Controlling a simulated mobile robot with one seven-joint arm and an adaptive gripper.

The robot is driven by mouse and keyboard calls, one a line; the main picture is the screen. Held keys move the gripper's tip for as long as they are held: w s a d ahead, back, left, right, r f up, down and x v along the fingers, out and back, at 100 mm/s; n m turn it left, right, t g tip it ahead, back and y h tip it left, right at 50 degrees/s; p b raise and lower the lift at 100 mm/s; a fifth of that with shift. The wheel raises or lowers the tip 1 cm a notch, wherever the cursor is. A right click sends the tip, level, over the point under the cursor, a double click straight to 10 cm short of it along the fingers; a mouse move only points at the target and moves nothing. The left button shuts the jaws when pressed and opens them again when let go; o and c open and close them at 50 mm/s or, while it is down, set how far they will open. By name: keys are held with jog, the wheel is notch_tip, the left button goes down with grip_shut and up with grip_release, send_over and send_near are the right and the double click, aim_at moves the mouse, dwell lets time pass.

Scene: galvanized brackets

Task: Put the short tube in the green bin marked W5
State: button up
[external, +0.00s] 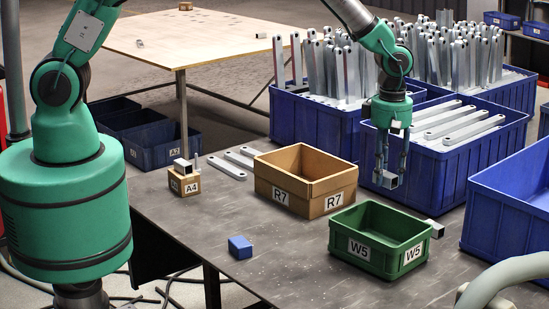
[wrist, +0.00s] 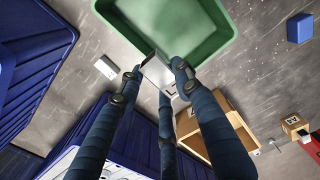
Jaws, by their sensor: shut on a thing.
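My gripper (external: 391,176) is shut on a short, square, hollow metal tube (external: 388,181). It holds the tube in the air, beyond the green bin marked W5 (external: 386,264) in the external view. The wrist view shows the tube (wrist: 158,73) between the fingertips, near the bin's rim (wrist: 203,55). The green bin stands upright on the dark table and the part of its inside that shows is empty. Another small metal piece (external: 435,228) lies on the table just right of the bin; it also shows in the wrist view (wrist: 106,67).
A cardboard box marked R7 (external: 283,197) stands left of the green bin. A blue block (external: 240,247) lies at the front left. A small A4 box (external: 186,187) carries a short metal piece (external: 182,165). Blue crates (external: 440,165) with long metal bars stand behind.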

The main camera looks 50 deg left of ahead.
aim_at(373, 236)
jog(key=s+f, duration=0.4)
jog(key=f, duration=0.1)
jog(key=shift+s+d, duration=0.35)
jog(key=shift+d, duration=0.05)
jog(key=shift+f, duration=0.15)
jog(key=shift+f+b, duration=0.65)
jog(key=shift+f, duration=2.4)
jog(key=shift+f+b, duration=0.35)
jog(key=shift+f, duration=1.55)
jog(key=shift+f, duration=0.2)
